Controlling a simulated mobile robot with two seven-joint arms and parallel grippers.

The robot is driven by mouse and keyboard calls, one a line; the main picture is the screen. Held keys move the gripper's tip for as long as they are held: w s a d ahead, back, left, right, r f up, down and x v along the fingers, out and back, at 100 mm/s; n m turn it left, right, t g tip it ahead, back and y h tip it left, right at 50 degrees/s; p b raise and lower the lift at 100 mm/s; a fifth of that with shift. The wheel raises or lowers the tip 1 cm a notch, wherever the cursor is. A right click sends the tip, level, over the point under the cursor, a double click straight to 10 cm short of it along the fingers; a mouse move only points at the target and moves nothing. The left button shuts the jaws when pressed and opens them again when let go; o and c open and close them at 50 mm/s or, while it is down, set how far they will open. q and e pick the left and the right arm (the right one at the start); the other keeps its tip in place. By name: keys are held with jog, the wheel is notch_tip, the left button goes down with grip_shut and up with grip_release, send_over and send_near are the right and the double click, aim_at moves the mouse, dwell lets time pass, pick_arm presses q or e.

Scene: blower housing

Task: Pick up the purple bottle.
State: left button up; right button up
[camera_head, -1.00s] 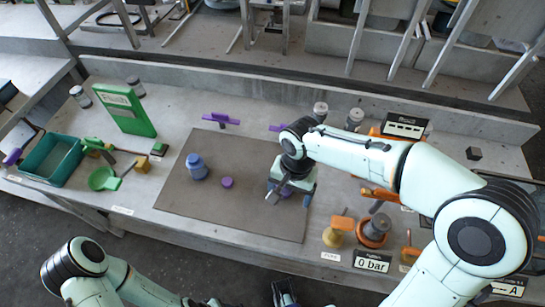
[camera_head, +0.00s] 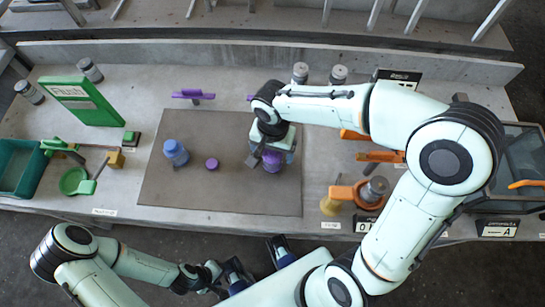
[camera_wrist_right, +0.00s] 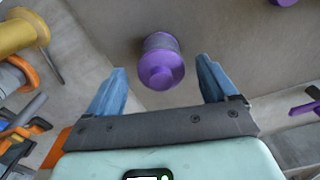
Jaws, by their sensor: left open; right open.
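The purple bottle (camera_head: 272,163) stands on the brown mat (camera_head: 225,200), partly hidden under my right gripper in the head view. In the right wrist view the purple bottle (camera_wrist_right: 162,62) shows whole, with its round cap toward the camera. My right gripper (camera_head: 270,150) is over it. In the wrist view the open blue fingers of my right gripper (camera_wrist_right: 162,78) lie to either side of the bottle's line, apart from it. My left gripper (camera_head: 257,262) is open and empty in front of the table edge.
A green sign (camera_head: 88,101) and teal bin (camera_head: 22,165) are further left. Orange valve parts (camera_head: 358,195) crowd the right. The mat's front is clear.

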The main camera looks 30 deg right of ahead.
aim_at(272, 158)
notch_tip(272, 158, down, 5)
jog(key=shift+r, duration=0.1)
jog(key=shift+r, duration=0.1)
jog(key=c, duration=1.3)
